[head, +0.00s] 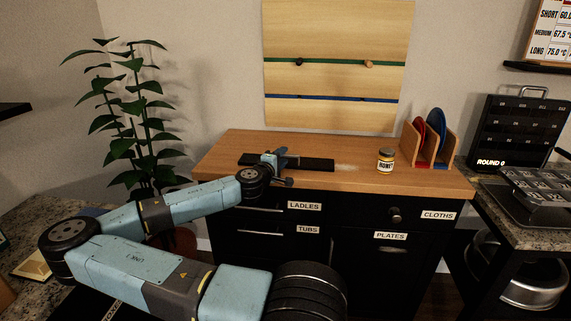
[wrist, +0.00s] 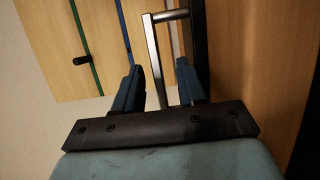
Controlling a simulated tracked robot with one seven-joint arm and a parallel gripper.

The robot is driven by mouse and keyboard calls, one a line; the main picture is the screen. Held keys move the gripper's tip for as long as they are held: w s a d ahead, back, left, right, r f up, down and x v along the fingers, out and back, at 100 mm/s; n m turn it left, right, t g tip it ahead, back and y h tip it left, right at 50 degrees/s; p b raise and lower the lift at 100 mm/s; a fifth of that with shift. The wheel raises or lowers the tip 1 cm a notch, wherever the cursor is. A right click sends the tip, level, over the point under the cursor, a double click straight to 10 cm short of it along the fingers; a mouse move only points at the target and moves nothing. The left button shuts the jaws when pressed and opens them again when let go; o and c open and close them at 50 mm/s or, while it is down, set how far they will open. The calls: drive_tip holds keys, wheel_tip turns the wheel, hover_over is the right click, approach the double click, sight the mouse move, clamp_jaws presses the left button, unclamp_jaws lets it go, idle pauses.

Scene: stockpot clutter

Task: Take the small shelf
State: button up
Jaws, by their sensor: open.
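A long, dark, flat piece (head: 315,164), which looks like the small shelf, lies on the wooden counter top. In the wrist view a dark bar (wrist: 199,40) with a thin metal bracket (wrist: 154,55) shows, probably the same piece. My gripper (head: 282,160) is over its middle, hiding part of it. In the wrist view my gripper (wrist: 160,78) has its two blue fingers apart, with the metal bracket between them. I cannot tell whether either finger touches it.
A honey jar (head: 386,160) and a wooden rack (head: 441,145) with red and blue plates stand to the right on the counter (head: 350,183). A wooden wall panel (head: 337,85) with green and blue strips is behind. A plant (head: 128,110) stands left.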

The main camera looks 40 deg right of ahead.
drive_tip(key=shift+x, duration=1.1)
clamp_jaws()
